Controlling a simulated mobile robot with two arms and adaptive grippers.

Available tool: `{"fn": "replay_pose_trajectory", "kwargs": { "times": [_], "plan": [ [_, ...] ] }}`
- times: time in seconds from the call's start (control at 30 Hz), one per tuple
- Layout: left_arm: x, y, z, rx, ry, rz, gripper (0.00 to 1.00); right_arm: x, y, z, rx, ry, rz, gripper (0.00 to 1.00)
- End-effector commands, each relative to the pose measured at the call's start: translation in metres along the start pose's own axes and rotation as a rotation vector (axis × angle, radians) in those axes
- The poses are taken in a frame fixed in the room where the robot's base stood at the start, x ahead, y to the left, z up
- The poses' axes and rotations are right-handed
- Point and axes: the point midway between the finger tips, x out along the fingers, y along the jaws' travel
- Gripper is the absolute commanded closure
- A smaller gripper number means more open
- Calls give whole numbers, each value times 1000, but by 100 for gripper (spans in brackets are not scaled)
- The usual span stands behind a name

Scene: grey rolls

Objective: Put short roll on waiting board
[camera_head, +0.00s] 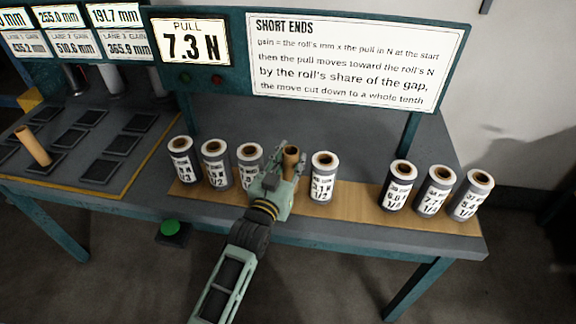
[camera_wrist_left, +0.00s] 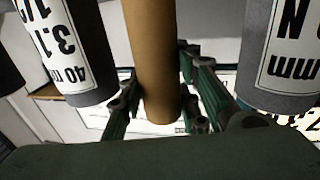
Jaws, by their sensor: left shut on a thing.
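My left gripper (camera_head: 285,175) is shut on a slim brown roll (camera_head: 291,157), which stands upright among the grey rolls at the wooden board (camera_head: 350,196). In the left wrist view, the brown roll (camera_wrist_left: 152,60) sits between the fingers of the left gripper (camera_wrist_left: 160,105). Whether its lower end touches the board is hidden in the head view by the gripper. Grey-ended labelled rolls stand on the board on both sides: one (camera_head: 323,178) marked 3.1 N just right of the gripper, and one (camera_head: 249,166) close on its left, partly covered. My right gripper is out of view.
More labelled rolls stand at the board's left (camera_head: 182,160) and right (camera_head: 437,190). A gap of bare board lies right of the 3.1 N roll. The PULL display (camera_head: 190,42) reads 7.3 N. Another brown roll (camera_head: 33,146) leans over dark pads. A green button (camera_head: 170,229) sits below.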

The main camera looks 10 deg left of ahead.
Motion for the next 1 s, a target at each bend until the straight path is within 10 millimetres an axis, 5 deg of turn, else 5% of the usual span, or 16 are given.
{"fn": "replay_pose_trajectory", "kwargs": {
  "times": [0.03,0.17,0.5,0.53,0.6,0.73,1.0],
  "plan": [
    [-3,1,14,0,-1,0,95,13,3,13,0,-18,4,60],
    [-5,3,18,0,1,0,95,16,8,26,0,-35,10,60],
    [-5,3,21,1,-1,0,95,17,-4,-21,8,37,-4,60],
    [-5,3,20,1,-1,0,68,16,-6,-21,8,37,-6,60],
    [-5,3,20,0,-1,0,61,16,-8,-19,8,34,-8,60],
    [-5,3,19,1,-1,0,50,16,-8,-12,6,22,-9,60],
    [-5,3,19,0,0,0,50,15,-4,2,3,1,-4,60]
  ]
}}
